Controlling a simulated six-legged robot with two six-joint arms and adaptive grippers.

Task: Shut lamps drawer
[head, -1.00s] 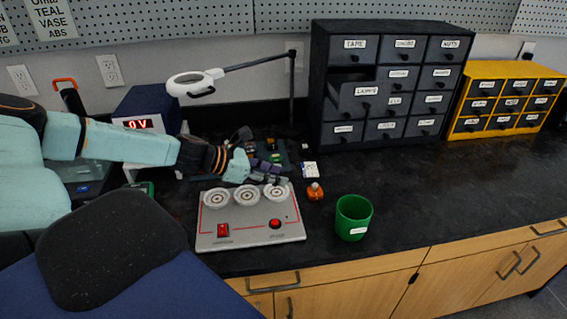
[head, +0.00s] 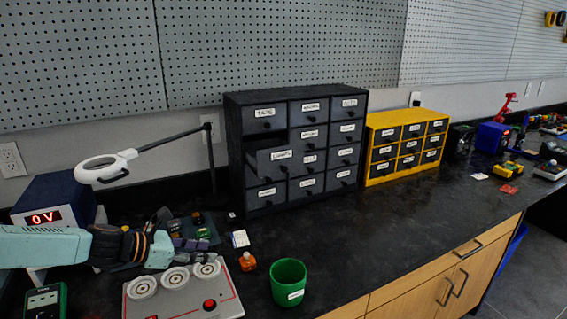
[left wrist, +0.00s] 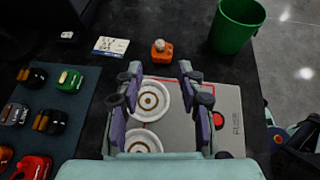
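The lamps drawer (head: 281,160) is in the left column of the dark grey drawer cabinet (head: 235,150) in the head view. It is pulled out, with a dark gap above its front. Its front carries a white label and a small dark pull. My left gripper (head: 190,248) is low and left of the cabinet, over the grey panel with round sockets, apart from the drawer. In the left wrist view its two fingers (left wrist: 160,85) are spread with nothing between them. The cabinet is not in that view.
A magnifier lamp (head: 105,167) stands left of the cabinet. A green cup (head: 288,285), an orange part (head: 247,262) and a white card (head: 240,239) lie in front. A yellow drawer cabinet (head: 376,171) is to the right. The black worktop before both cabinets is mostly clear.

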